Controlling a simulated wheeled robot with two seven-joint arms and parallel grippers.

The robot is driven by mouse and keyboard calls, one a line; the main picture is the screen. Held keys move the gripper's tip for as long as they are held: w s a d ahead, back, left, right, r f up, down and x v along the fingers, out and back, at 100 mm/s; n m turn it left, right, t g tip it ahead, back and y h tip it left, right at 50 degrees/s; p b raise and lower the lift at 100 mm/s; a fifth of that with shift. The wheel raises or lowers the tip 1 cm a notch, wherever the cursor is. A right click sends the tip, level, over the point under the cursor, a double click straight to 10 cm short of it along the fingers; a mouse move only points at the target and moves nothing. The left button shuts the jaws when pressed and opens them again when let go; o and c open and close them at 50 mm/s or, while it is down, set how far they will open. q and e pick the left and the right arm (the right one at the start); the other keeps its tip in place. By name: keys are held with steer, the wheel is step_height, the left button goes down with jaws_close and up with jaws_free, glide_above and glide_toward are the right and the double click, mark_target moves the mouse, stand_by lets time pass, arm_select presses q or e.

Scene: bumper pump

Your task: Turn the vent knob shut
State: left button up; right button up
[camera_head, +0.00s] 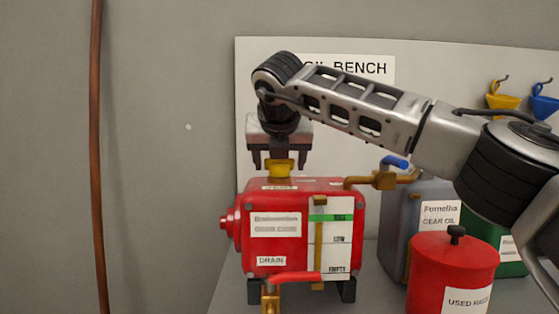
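The vent knob (280,168) is yellow and sits on top of the red gear case (240,193), just above a small vent label. My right gripper (280,163) comes down over the knob from above, its arm reaching in from the right. Its two dark fingers are apart, one on each side of the knob. I cannot tell whether the fingers touch it. My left gripper is not in view.
A red drain lever (292,277) is at the lower front. A red used-rags can (452,272) and a grey gear oil container (440,192) stand to the right.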

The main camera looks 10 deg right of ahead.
steer(key=shift+o, duration=0.3)
steer(key=v, duration=1.6)
steer(key=shift+a, duration=0.1)
